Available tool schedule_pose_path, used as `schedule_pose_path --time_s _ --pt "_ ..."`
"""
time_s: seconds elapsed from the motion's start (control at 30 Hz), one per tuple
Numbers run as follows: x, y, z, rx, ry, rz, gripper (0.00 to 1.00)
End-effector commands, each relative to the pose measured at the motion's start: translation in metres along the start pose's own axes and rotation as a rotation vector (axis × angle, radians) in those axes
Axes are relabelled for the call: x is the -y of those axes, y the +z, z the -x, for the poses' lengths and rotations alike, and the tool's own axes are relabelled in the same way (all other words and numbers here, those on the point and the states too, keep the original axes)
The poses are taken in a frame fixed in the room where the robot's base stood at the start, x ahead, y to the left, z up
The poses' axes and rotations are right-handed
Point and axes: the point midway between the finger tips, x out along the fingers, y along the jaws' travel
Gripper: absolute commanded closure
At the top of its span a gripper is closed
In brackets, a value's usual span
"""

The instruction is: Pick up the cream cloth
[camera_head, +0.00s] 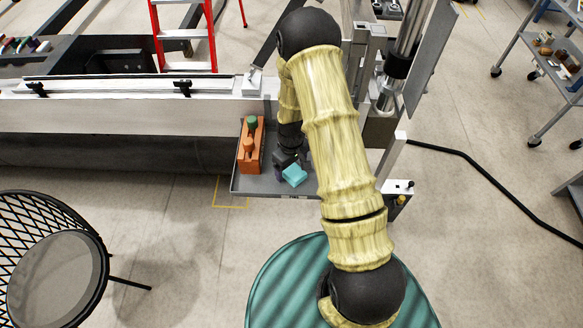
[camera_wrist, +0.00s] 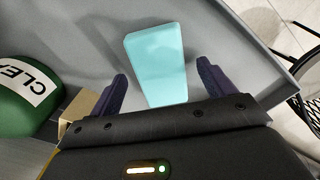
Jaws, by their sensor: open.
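I cannot make out a cream cloth in either view. A light teal, flat-looking block or folded piece (camera_wrist: 156,66) lies on a grey tray (camera_wrist: 222,40) in the wrist view. It also shows in the head view (camera_head: 294,176), on the grey tray (camera_head: 262,186) at the bench end. My gripper (camera_wrist: 162,72) is open, with its two dark purple fingers on either side of the teal piece and a gap at each side. In the head view my gripper (camera_head: 284,164) is low over the tray, partly hidden by my arm.
An orange caddy (camera_head: 246,158) with green and orange bottles stands on the tray, left of my gripper. A green labelled bottle (camera_wrist: 26,98) and a tan edge (camera_wrist: 80,106) are close to the left finger. A black wire chair (camera_head: 98,240) stands at lower left.

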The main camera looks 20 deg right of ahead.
Motion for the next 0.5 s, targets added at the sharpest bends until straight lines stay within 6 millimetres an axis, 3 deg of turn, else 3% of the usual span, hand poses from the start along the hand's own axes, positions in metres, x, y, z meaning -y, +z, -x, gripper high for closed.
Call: schedule_pose_path --time_s 0.5 --pt "0.0015 -0.0008 -0.0071 -0.001 0.000 0.004 0.18"
